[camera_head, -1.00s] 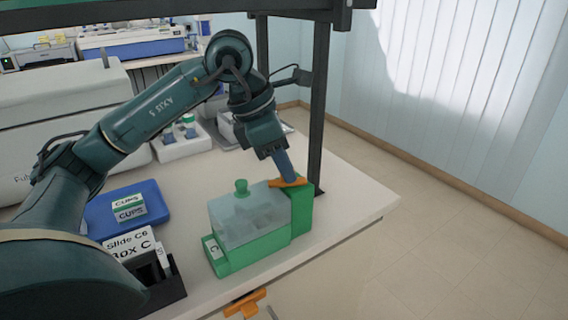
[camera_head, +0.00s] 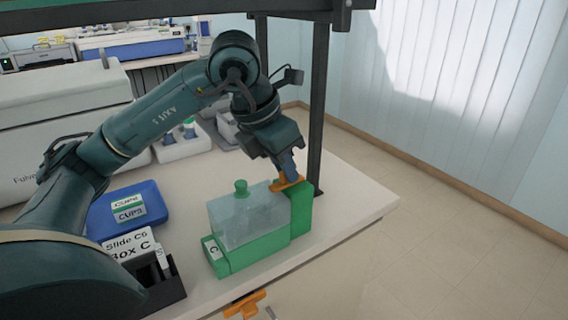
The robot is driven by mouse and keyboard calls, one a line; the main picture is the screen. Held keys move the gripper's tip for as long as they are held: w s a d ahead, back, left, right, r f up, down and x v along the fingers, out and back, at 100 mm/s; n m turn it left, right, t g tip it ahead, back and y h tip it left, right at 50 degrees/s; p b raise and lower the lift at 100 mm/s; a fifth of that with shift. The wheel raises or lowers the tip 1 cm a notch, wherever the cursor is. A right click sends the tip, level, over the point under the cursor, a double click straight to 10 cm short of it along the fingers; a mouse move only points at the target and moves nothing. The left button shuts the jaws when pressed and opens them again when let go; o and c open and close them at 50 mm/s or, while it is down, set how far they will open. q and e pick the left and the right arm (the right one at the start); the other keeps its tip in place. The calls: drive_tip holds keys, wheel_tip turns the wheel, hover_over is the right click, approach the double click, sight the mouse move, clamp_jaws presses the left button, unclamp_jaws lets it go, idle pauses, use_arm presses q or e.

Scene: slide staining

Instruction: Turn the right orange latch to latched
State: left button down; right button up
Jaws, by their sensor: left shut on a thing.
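The green staining box (camera_head: 262,252) with a clear grey lid (camera_head: 245,217) and a green knob stands near the table's front right edge. The orange latch (camera_head: 285,186) lies on top, at the box's right end by the tall green block (camera_head: 303,208). My left gripper (camera_head: 288,177) reaches down from above and is shut on this latch; its fingers hide part of it. A second orange piece (camera_head: 245,304) shows below the table's front edge; I cannot tell whether it is a latch.
A blue tray (camera_head: 98,228) with cups labels and a black slide box (camera_head: 172,290) stand to the left. A dark upright post (camera_head: 317,120) stands close behind my left gripper. The table (camera_head: 355,205) is clear at the right.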

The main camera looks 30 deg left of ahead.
use_arm(q)
drive_tip(key=c, duration=1.4)
unclamp_jaws()
